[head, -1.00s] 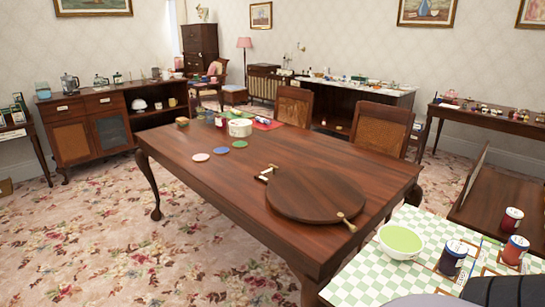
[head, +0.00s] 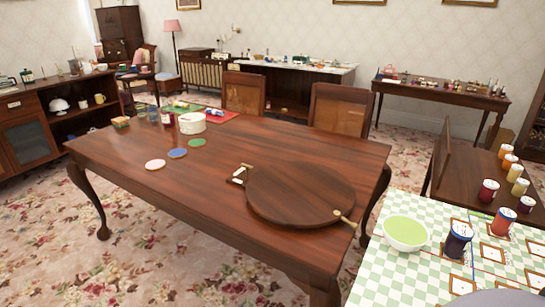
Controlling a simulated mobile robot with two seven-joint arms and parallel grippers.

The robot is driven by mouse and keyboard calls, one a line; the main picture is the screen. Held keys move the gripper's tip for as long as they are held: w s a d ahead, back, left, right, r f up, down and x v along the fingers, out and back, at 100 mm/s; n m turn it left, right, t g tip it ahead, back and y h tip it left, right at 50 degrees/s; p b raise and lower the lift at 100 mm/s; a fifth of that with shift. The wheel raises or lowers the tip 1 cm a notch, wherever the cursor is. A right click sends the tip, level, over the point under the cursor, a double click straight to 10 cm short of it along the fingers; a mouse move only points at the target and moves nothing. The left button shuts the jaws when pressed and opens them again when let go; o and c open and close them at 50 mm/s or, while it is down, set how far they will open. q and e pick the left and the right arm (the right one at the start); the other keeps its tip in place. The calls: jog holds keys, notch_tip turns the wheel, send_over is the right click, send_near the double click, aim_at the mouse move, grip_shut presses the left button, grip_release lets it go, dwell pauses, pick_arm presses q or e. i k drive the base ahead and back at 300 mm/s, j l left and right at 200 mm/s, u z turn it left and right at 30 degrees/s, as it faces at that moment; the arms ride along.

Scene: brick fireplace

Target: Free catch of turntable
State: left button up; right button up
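A round dark wooden turntable (head: 305,196) lies flat on the right part of the long wooden table (head: 125,136). A small fitting with a pale handle and white block, which looks like a catch (head: 239,174), sits at its left edge. A second brass piece with a light knob (head: 344,219) sits at its right front edge. I cannot tell whether either one is engaged. Neither of my grippers shows in the head view.
Three round coasters, including a blue one (head: 177,153), and a white round pot (head: 192,123) stand on the table's left part. A checkered surface (head: 380,276) at front right holds a green-filled bowl (head: 405,232) and jars. Two chairs stand behind the table. Patterned carpet is open at left.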

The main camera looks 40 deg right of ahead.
aim_at(247, 166)
jog(key=i+j+z, duration=0.15)
jog(key=z, duration=0.3)
jog(key=i+j+z, duration=0.25)
jog(key=z, duration=0.2)
jog(key=i+j+z, duration=0.15)
jog(key=j+z, duration=0.15)
jog(key=z, duration=0.15)
jog(key=i+j+z, duration=0.1)
jog(key=j+z, duration=0.35)
jog(key=l, duration=0.15)
